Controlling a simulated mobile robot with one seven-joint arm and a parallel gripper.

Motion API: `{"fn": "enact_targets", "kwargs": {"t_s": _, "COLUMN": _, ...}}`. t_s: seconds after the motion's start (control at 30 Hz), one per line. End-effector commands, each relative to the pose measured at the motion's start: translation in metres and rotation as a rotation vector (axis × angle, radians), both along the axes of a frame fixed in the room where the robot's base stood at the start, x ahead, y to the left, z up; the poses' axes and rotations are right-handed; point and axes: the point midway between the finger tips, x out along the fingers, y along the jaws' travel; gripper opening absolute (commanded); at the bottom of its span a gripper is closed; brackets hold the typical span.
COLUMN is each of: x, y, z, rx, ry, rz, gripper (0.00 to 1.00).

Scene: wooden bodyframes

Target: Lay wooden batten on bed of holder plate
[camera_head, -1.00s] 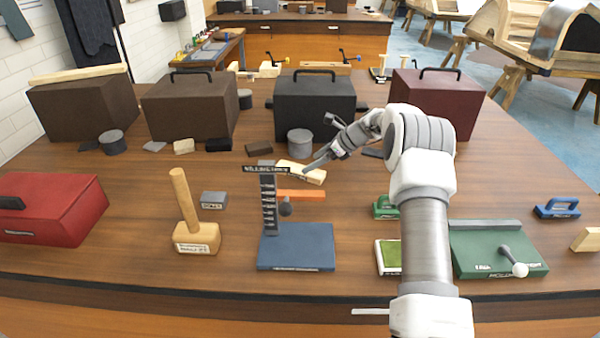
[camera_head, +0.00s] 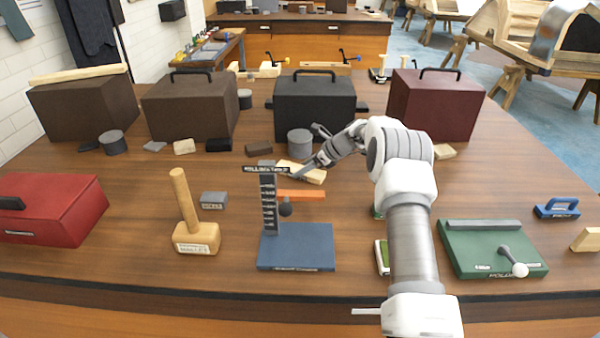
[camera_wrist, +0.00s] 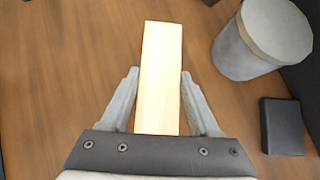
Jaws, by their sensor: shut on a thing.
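The pale wooden batten (camera_head: 288,166) is on the brown table behind the blue milling stand. In the wrist view the batten (camera_wrist: 161,50) runs lengthwise between the two grey fingers and sticks out past their tips. My gripper (camera_wrist: 160,76) is shut on it; the gripper also shows in the head view (camera_head: 306,170), at the batten's right part. I cannot tell whether the batten is clear of the table. The green holder plate (camera_head: 470,255) lies at the front right, with a grey bar along its back and a lever with a white knob. Its bed is empty.
The blue milling stand (camera_head: 296,250) with an upright post and orange arm stands in front of the batten. A grey cylinder (camera_head: 300,142) and a black case (camera_head: 315,108) are behind it. A wooden mallet (camera_head: 197,235) stands left. My arm covers part of a green-topped block (camera_head: 382,258).

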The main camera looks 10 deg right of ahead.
Motion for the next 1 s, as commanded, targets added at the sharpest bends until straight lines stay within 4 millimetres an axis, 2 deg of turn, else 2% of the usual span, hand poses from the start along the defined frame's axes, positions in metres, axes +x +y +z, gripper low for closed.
{"fn": "enact_targets", "kwargs": {"t_s": 0.03, "x": 0.000, "y": 0.000, "z": 0.000, "rx": 0.000, "ry": 0.000, "rz": 0.000, "gripper": 0.36}}
{"fn": "enact_targets", "kwargs": {"t_s": 0.23, "x": 0.000, "y": 0.000, "z": 0.000, "rx": 0.000, "ry": 0.000, "rz": 0.000, "gripper": 0.01}}
{"fn": "enact_targets", "kwargs": {"t_s": 0.57, "x": 0.000, "y": 0.000, "z": 0.005, "rx": 0.000, "ry": -0.002, "rz": 0.001, "gripper": 0.00}}
{"fn": "enact_targets", "kwargs": {"t_s": 0.73, "x": 0.001, "y": 0.000, "z": 0.022, "rx": -0.002, "ry": -0.004, "rz": 0.000, "gripper": 0.00}}
{"fn": "enact_targets", "kwargs": {"t_s": 0.87, "x": 0.001, "y": 0.000, "z": 0.046, "rx": -0.001, "ry": -0.005, "rz": 0.001, "gripper": 0.00}}
{"fn": "enact_targets", "kwargs": {"t_s": 1.0, "x": -0.014, "y": -0.032, "z": 0.062, "rx": 0.000, "ry": -0.002, "rz": -0.005, "gripper": 0.00}}
